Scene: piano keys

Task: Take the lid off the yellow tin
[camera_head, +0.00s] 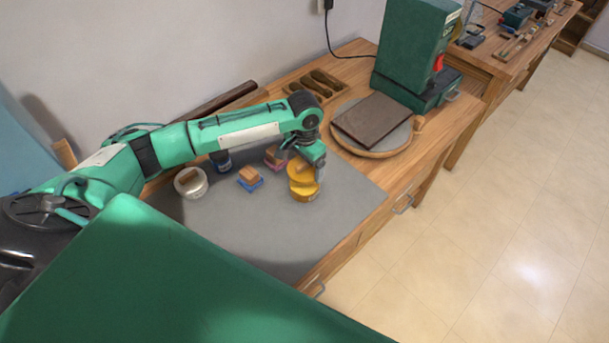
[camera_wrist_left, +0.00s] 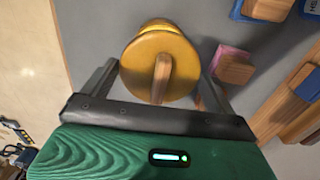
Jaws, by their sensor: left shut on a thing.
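The yellow tin (camera_head: 306,196) stands on the grey mat. Its yellow lid (camera_head: 299,174) is above it and shifted toward the back. In the left wrist view the round lid (camera_wrist_left: 143,78) has a wooden bar handle (camera_wrist_left: 161,78) and covers most of the tin (camera_wrist_left: 157,23), whose edge shows beyond it. My left gripper (camera_head: 306,162) is shut on the lid, with one finger at each side of the rim. How large the gap between lid and tin is, I cannot tell. My right gripper is not in view.
A white round container (camera_head: 190,183), a blue-based wooden block (camera_head: 250,178), a pink block (camera_head: 272,157) and a dark jar (camera_head: 221,161) stand left of the tin. Behind are a round board with a brown slab (camera_head: 373,120) and a green machine (camera_head: 412,50). The front-right mat (camera_head: 345,205) is clear.

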